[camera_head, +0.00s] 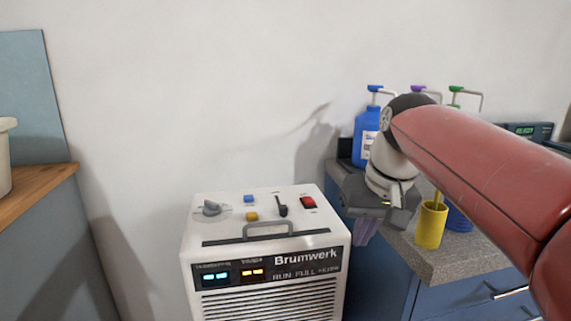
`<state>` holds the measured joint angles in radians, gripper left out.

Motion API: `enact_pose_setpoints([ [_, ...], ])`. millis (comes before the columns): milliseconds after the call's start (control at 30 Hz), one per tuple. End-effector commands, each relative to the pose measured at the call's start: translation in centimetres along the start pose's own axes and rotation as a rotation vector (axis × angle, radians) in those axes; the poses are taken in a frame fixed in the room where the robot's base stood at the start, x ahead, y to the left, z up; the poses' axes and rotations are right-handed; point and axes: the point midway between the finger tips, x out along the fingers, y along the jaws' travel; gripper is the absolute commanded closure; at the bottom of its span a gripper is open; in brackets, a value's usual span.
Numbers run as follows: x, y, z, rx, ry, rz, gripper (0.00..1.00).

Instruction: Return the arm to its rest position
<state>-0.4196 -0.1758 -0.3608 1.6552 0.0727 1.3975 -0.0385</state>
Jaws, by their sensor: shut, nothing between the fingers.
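My red arm (470,165) reaches in from the right edge and ends in a pale wrist (388,185) with a dark hand. My gripper (365,238) hangs below it, pointing down, its purplish fingers shut and empty. It shows in front of the blue cabinet, just right of the white Brumwerk machine (318,265). Whether it touches anything is hard to tell from this angle.
The machine top has a grey knob (212,208), a black lever (283,207), a red switch (308,202) and a handle. The speckled counter (450,258) holds pump bottles, including a blue one (363,140), and a yellow cup (431,225). A wooden worktop (40,200) stands left.

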Motion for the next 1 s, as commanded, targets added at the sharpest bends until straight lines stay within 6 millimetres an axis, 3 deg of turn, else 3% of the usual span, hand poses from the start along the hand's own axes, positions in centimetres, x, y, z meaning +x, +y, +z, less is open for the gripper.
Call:
enact_pose_setpoints([
  [200, 3.3, 1.7, 9.1, 0.040, 0.118, 0.025, 1.00],
  [433, 8.2, 2.2, 16.4, 0.053, 0.213, 0.116, 1.00],
  [600, 10.1, 2.5, 18.4, 0.054, 0.240, 0.154, 1.00],
  [1000, 10.3, 2.5, 18.6, 0.054, 0.239, 0.156, 1.00],
])
